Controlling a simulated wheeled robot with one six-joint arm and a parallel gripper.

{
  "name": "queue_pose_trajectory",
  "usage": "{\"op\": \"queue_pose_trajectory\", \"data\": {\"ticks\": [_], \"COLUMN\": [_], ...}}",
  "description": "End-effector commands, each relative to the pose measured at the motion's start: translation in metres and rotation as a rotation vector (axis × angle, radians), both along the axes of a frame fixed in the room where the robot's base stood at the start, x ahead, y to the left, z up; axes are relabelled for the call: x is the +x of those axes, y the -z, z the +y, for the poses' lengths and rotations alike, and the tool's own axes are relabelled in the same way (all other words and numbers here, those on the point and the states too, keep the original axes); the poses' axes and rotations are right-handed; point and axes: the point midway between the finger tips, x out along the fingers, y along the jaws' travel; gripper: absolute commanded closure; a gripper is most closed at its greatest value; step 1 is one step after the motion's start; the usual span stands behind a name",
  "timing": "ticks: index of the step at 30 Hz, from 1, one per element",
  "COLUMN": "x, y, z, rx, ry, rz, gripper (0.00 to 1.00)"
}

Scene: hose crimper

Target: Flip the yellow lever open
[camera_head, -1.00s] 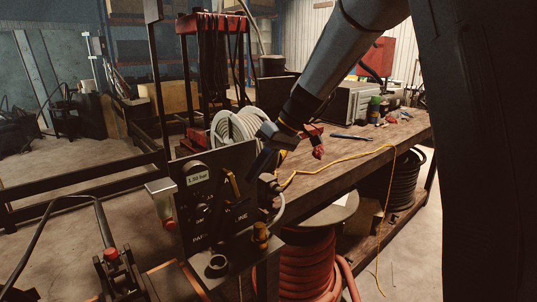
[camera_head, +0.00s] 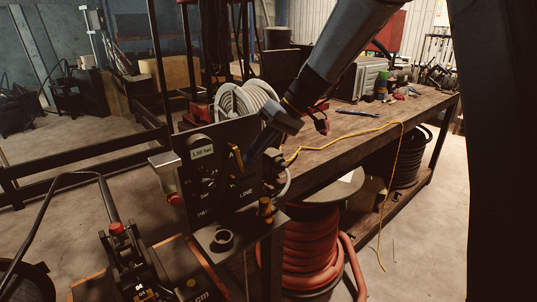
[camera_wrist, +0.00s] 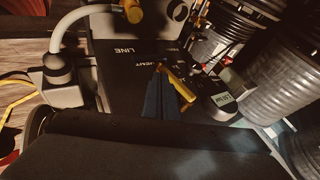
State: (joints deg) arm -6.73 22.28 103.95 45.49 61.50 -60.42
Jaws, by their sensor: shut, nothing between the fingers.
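The yellow lever (camera_head: 237,157) is on the front of a black upright panel (camera_head: 213,152), slanting across it. In the wrist view the lever (camera_wrist: 178,83) runs diagonally just right of and beyond my fingertips. My gripper (camera_head: 251,163) points down at the panel from the upper right, with its tips just right of the lever. In the wrist view my gripper (camera_wrist: 160,82) shows as narrow dark fingers, closed together and empty. Fingertips and lever look very close, but I cannot tell whether they touch. The lever's pivot is partly hidden.
A small yellow fitting (camera_head: 265,210) and a black ring (camera_head: 222,240) are on the ledge below the panel. A pale hose coil (camera_head: 246,104) stands behind it. The wooden bench (camera_head: 345,146) extends right, with a red hose reel (camera_head: 312,240) below.

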Motion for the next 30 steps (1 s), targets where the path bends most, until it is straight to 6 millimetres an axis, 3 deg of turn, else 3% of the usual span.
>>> {"op": "queue_pose_trajectory", "data": {"ticks": [4, 19, 30], "x": [-0.003, -0.003, -0.003], "y": [0.005, 0.004, -0.01], "z": [0.009, 0.006, 0.006], "rx": [0.009, 0.007, 0.007], "ry": [-0.012, -0.007, -0.007], "rz": [0.005, 0.004, 0.004], "gripper": [1.0, 1.0, 1.0]}}
